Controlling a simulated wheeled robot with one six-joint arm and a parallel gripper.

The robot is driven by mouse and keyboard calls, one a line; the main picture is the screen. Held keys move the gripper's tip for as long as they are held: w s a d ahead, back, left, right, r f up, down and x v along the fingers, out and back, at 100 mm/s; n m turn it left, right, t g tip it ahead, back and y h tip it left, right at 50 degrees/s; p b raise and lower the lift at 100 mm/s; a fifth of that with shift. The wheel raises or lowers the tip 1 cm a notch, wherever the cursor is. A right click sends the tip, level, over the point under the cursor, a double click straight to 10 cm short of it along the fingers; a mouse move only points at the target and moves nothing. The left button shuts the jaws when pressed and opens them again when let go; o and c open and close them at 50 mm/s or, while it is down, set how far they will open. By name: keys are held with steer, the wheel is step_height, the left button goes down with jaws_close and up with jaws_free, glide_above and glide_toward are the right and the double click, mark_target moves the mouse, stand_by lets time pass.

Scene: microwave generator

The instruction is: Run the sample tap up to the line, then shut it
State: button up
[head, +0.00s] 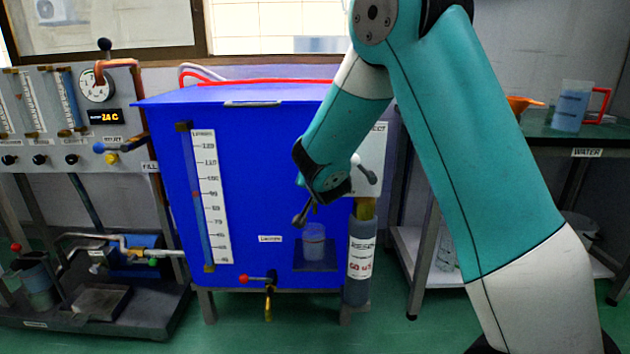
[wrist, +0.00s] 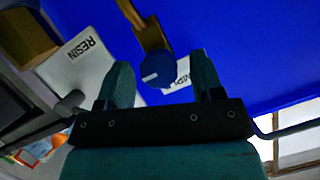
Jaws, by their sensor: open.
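My gripper (wrist: 162,78) is open, with its two teal fingers on either side of a round blue knob (wrist: 157,70) in the wrist view. The knob sits at the end of a brass tap body (wrist: 143,25) against the blue tank (head: 250,120). A white label beside it is partly covered and shows only some letters. I cannot tell whether the fingers touch the knob. In the head view my arm hides the tap and fingertips. A clear cup (head: 313,243) stands upright on a small dark shelf (head: 316,262) on the tank front. Its liquid level is too small to tell.
A level gauge (head: 205,195) is on the tank's left front. A red-handled drain tap (head: 268,284) is below. A resin cylinder (head: 360,260) stands right of the cup. A pipe rig (head: 100,270) is at left, and a bench (head: 560,135) with a jug (head: 573,108) at right.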

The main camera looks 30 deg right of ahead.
steer(key=shift+w+d+f, duration=0.2)
steer(key=shift+w+d, duration=0.05)
steer(key=shift+w, duration=0.15)
steer(key=c, duration=0.9)
steer(key=shift+w+a+n+g+h, duration=0.15)
steer(key=shift+n+g+h, duration=0.25)
steer(key=shift+n, duration=0.5)
steer(key=shift+c, duration=0.2)
steer(key=shift+n+h, duration=0.5)
steer(key=shift+n, duration=0.1)
steer(key=o, duration=0.9)
steer(key=shift+o, duration=0.2)
